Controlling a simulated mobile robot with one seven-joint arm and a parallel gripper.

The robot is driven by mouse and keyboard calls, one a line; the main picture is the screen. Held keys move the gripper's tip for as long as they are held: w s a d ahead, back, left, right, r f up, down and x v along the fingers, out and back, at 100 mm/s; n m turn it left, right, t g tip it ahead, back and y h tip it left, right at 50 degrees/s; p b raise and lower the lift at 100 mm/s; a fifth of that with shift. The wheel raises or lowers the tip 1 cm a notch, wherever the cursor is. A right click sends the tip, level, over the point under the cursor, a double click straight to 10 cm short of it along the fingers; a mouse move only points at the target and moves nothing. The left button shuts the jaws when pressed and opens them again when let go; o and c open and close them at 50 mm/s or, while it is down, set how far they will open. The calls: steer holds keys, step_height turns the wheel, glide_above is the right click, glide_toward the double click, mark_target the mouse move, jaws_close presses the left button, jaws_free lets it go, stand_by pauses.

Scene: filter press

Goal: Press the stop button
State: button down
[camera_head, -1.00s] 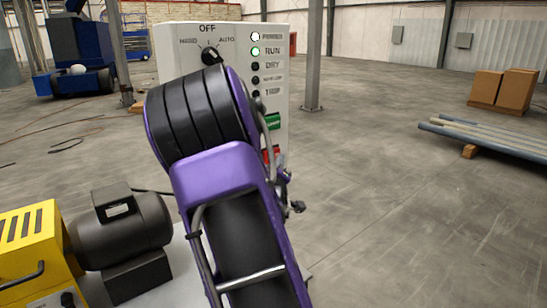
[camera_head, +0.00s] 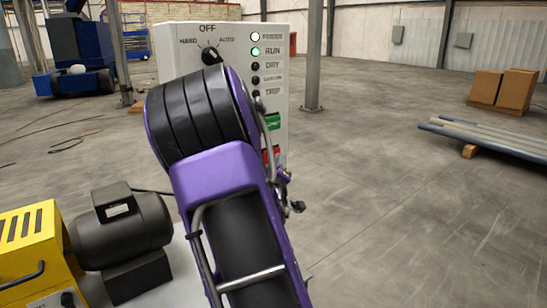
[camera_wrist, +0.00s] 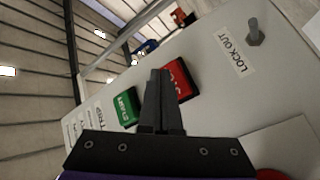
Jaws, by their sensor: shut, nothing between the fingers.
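The red stop button (camera_wrist: 181,80) is on the front of the grey-white control box (camera_head: 232,88). In the wrist view it sits just right of my fingertips, partly covered by them. A sliver of the red button (camera_head: 272,155) shows beside my arm in the head view. The green start button (camera_wrist: 125,107) is to the left of my fingers. My gripper (camera_wrist: 161,74) is shut and empty, its tips at the left edge of the red button. I cannot tell whether they touch it.
The box has a selector knob (camera_head: 210,55) and a lit RUN lamp (camera_head: 255,51). In the wrist view a grey peg (camera_wrist: 255,33) sticks out by the LOCK OUT label, and a red round part (camera_wrist: 271,174) shows at the bottom. A dark motor (camera_head: 120,235) stands left.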

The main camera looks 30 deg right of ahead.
steer(key=shift+w, duration=0.1)
steer(key=shift+w, duration=0.35)
steer(key=shift+w+a+b, duration=0.1)
steer(key=shift+w+b, duration=0.2)
steer(key=shift+w, duration=0.3)
stand_by(0.9)
steer(key=shift+s, duration=1)
steer(key=shift+s+d, duration=0.15)
steer(key=shift+s, duration=1.15)
steer(key=shift+s+d, duration=0.15)
steer(key=shift+s, duration=1.1)
